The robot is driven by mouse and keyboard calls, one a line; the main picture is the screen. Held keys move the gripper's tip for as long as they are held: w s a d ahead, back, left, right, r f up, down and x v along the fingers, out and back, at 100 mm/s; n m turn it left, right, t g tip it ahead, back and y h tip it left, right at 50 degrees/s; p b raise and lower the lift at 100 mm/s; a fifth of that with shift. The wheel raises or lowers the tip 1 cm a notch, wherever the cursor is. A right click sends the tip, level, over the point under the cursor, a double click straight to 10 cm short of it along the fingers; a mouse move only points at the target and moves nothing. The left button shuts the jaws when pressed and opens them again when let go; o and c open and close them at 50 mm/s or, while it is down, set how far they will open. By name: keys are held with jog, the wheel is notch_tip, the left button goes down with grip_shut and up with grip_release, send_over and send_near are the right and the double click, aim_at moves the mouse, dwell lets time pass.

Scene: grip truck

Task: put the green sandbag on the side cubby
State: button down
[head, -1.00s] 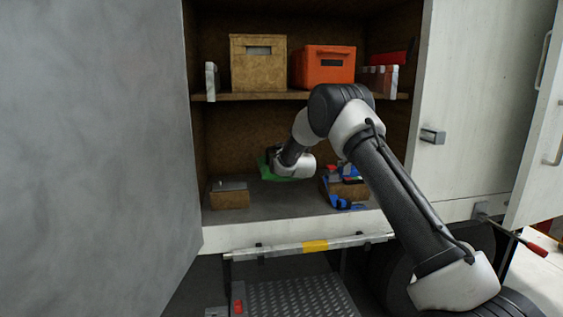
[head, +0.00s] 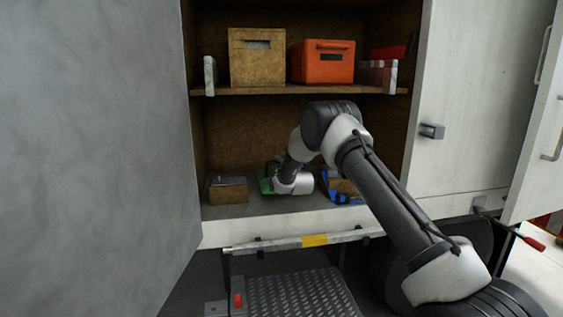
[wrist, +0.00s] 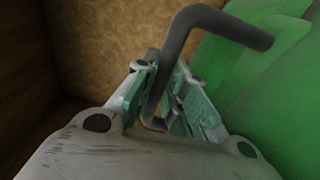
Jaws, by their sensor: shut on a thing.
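The green sandbag (head: 265,183) is in the lower bay of the truck's open side compartment, partly hidden behind my wrist in the head view. It fills the right of the wrist view (wrist: 285,115). A dark bent handle (wrist: 225,23) beside the green fabric passes between the fingers of my gripper (wrist: 163,100). My gripper is shut on this handle. In the head view my wrist is low, near the bay floor (head: 275,210). I cannot tell whether the bag touches the floor.
Brown boxes stand left (head: 228,190) and right (head: 345,188) of my wrist, the right one with blue items. The shelf (head: 300,89) above holds a tan box (head: 257,57) and an orange case (head: 322,62). Open doors flank the compartment; a grated step (head: 300,297) lies below.

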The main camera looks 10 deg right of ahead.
jog(key=shift+r, duration=0.2)
jog(key=c, duration=1.5)
grip_release()
jog(key=shift+f, duration=0.25)
